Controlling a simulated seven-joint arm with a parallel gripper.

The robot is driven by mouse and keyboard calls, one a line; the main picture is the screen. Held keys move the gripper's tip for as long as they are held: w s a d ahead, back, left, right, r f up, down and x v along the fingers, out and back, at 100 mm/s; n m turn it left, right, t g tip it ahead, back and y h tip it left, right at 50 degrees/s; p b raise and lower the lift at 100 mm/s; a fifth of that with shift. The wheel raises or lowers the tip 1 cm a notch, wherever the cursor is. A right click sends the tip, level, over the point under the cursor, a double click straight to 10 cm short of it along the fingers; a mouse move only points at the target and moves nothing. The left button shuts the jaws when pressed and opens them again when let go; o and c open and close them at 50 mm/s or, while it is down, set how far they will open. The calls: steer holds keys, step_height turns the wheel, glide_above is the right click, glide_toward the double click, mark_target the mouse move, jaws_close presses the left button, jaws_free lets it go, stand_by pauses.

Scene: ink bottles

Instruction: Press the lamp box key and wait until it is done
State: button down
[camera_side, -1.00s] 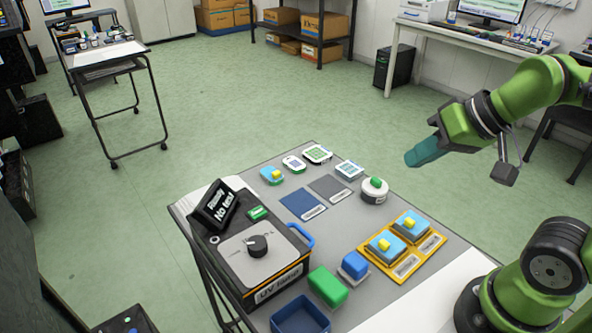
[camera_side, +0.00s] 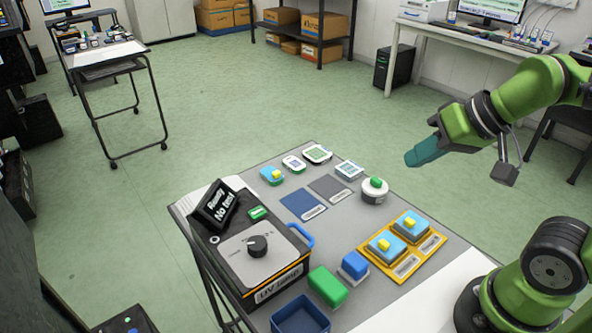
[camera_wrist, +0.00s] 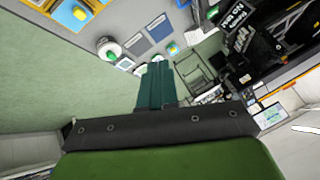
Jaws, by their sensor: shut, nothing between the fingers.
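The lamp box (camera_side: 276,272) is a dark box with a grey top at the left front of the table, labelled as a UV lamp. A black knob (camera_side: 258,246) sits on its top, and a blue handle is on its right side. A green key (camera_side: 258,212) lies at its back edge. The tilted black display (camera_side: 215,206) reads "Ready" and "No test". My gripper (camera_side: 422,156) is shut and empty, up in the air to the right of the table, well apart from the lamp box. Its teal fingers (camera_wrist: 157,84) also show in the wrist view.
A yellow tray (camera_side: 372,258) holds two blue blocks with yellow tops. A round white item with a green knob (camera_side: 375,190), blue and grey pads (camera_side: 303,204), a green block (camera_side: 328,287), a blue block (camera_side: 354,265) and an open blue bin (camera_side: 300,318) stand on the table.

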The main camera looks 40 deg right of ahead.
steer(key=n+t, duration=0.2)
steer(key=n, duration=1.3)
glide_above(260, 214)
step_height(260, 214, down, 5)
steer(key=shift+f, duration=0.15)
steer(key=shift+f, duration=4.45)
